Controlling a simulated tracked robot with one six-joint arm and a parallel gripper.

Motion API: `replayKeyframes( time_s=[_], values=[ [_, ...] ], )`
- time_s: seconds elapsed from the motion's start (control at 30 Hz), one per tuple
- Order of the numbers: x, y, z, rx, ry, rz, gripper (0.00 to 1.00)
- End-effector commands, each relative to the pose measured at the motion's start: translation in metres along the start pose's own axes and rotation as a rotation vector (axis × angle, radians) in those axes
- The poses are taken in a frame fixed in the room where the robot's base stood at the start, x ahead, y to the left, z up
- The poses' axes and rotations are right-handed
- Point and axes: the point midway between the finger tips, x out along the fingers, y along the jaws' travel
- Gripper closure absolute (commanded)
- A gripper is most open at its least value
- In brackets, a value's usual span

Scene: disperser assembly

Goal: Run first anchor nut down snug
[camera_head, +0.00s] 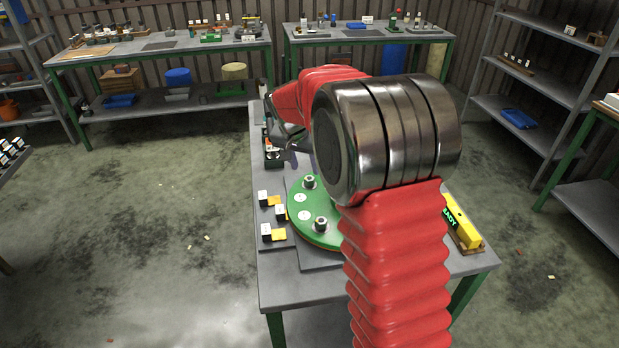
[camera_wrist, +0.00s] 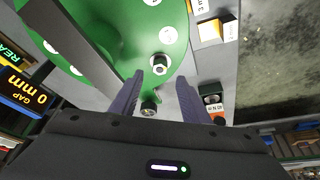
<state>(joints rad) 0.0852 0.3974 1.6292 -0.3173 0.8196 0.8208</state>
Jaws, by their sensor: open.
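A green disc (camera_head: 318,237) lies on the workbench, with metal nuts (camera_head: 310,181) (camera_head: 320,223) on its top and pale round marks between them. The disc fills the upper part of the wrist view (camera_wrist: 110,22). One hex nut (camera_wrist: 160,63) shows there near the disc's edge, just beyond my fingertips. My gripper (camera_wrist: 159,80) is open, its two dark fingers apart. A small dark round piece (camera_wrist: 148,108) shows between the fingers, lower in the picture; I cannot tell whether it touches them. My arm hides the disc's right side in the head view.
Black-and-white blocks with yellow pieces (camera_head: 275,232) stand left of the disc. A yellow unit marked READY (camera_head: 461,224) stands at the right; its display (camera_wrist: 24,90) reads GAP 0 mm. Small parts (camera_head: 271,155) line the bench's far left edge.

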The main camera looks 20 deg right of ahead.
Motion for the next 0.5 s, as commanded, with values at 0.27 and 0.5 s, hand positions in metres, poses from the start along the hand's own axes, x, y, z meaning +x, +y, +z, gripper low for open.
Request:
replayKeyframes(
  time_s=[0.27, 0.5],
  values=[
    [0.045, 0.001, 0.0, 0.0, -0.002, 0.001, 0.58],
    [0.072, 0.0, 0.0, -0.001, -0.001, 0.001, 0.58]
  ],
)
